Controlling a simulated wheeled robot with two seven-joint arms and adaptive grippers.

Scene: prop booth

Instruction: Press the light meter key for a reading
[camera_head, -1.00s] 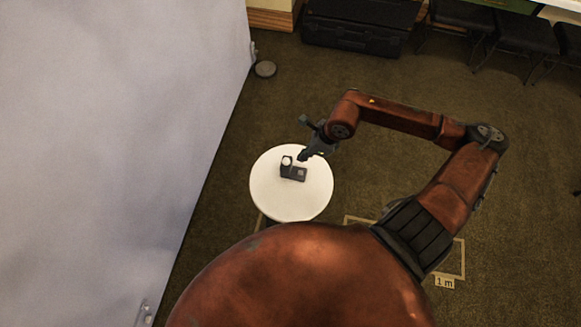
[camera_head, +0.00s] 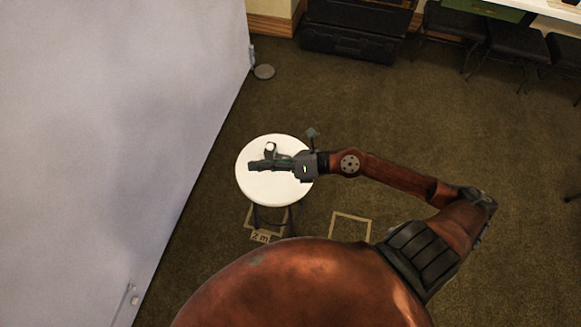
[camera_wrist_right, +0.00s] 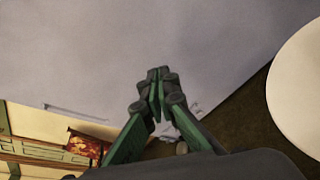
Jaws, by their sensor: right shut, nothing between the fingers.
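The light meter (camera_head: 270,148) is on the small round white table (camera_head: 272,195) in the head view. Only its pale round dome and a dark part beside it show; my right gripper hides the rest, including the key. My right gripper (camera_head: 254,165) is shut and empty, and lies level across the table from the right. Its fingers point left. I cannot tell whether it touches the meter. In the right wrist view my right gripper (camera_wrist_right: 157,75) has its fingertips together, and the table's edge (camera_wrist_right: 300,95) shows at the right, without the meter. My left gripper is not in view.
A large pale backdrop (camera_head: 110,120) stands left of the table. A round grey base (camera_head: 264,72) lies on the carpet by its edge. Dark cases (camera_head: 350,42) and black chairs (camera_head: 515,48) are at the back. The carpet right of the table is open.

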